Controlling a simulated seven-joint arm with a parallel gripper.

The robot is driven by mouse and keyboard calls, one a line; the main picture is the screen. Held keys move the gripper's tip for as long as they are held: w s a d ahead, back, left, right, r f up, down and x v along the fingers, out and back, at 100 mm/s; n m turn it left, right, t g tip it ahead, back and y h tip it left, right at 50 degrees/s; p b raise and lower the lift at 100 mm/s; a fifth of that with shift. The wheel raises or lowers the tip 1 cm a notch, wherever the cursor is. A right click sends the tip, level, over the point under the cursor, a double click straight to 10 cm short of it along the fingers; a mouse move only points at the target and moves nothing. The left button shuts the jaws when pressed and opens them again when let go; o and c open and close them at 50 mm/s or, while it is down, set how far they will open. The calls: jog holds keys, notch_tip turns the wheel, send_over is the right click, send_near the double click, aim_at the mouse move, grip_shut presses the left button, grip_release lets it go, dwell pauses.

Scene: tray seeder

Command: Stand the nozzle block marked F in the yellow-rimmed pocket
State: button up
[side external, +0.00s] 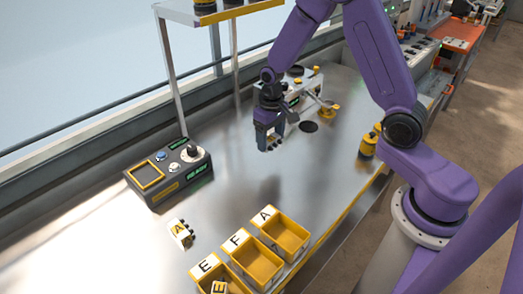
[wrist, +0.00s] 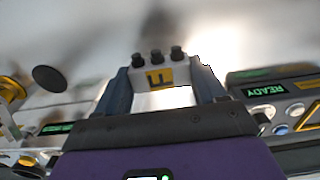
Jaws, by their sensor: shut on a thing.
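My gripper (side external: 268,138) is shut on the nozzle block marked F (wrist: 160,78) and holds it above the middle of the bench. In the wrist view the block sits between both fingers (wrist: 166,88), with a yellow F label and three dark nozzles along its edge. In the side view the block is small and partly hidden by the fingers. A yellow-rimmed dark square pocket (side external: 148,175) is on top of the dark control box (side external: 172,186), at the left. No block shows in it. Part of its rim also shows at the right of the wrist view (wrist: 301,121).
Yellow bins marked E (side external: 206,288), F (side external: 236,249) and A (side external: 269,224) stand at the front. A block marked A (side external: 180,232) lies left of them; a block marked E (side external: 219,287) is in bin E. A shelf post (side external: 172,80) rises behind the control box. The central bench is clear.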

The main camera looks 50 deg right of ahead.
send_over(261, 159)
notch_tip(261, 159, down, 4)
jog(key=shift+s+f, duration=0.15)
jog(key=shift+f, duration=1.55)
jog(key=shift+f, duration=0.15)
jog(key=o, duration=1.1)
